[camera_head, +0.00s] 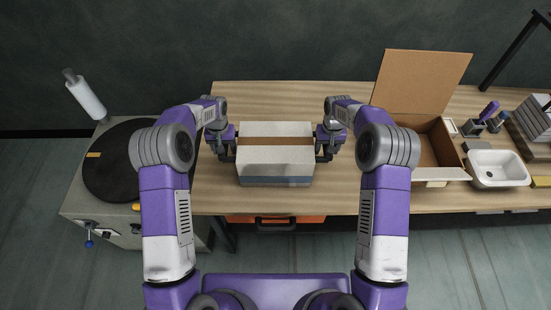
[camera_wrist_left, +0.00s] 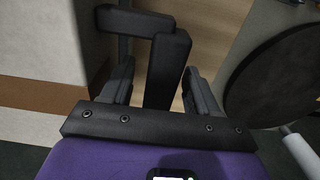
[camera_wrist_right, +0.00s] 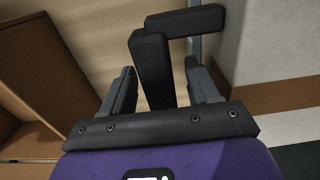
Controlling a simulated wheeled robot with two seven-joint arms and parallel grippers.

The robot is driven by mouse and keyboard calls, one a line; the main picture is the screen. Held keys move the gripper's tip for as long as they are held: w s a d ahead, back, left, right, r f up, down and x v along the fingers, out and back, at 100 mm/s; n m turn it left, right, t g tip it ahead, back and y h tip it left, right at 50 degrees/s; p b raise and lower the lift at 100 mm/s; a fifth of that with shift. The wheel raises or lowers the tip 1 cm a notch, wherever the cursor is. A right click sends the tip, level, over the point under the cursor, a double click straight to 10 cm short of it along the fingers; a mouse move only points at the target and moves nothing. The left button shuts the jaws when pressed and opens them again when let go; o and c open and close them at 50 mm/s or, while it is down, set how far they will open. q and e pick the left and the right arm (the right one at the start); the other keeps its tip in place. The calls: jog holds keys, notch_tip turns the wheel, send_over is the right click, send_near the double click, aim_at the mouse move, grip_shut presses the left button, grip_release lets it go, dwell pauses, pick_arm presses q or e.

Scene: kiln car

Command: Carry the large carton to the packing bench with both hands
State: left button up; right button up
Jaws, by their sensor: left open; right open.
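The large carton (camera_head: 275,158) is pale grey with a brown stripe across its top and a blue-grey band low on its front. It rests upright on the wooden bench, with a black handle on each side. My left gripper (camera_head: 229,151) is at its left side, open. In the left wrist view the black handle (camera_wrist_left: 165,65) stands between the fingers. My right gripper (camera_head: 322,151) is at its right side, open. In the right wrist view the other black handle (camera_wrist_right: 152,70) stands between the fingers. I cannot tell whether fingers touch the handles.
An open brown box (camera_head: 430,145) with a raised lid stands right of the carton. A white basin (camera_head: 497,168) and small tools are further right. A dark round turntable (camera_head: 112,160) and a white roll (camera_head: 86,98) are at left. An orange case (camera_head: 275,218) is under the bench.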

pick_arm(q)
notch_tip(320, 180, up, 12)
jog(key=shift+f, duration=0.2)
jog(key=shift+r, duration=0.15)
pick_arm(e)
jog(key=shift+r, duration=0.1)
notch_tip(320, 180, up, 12)
dwell(0.3)
jog(key=shift+s, duration=0.1)
dwell(0.4)
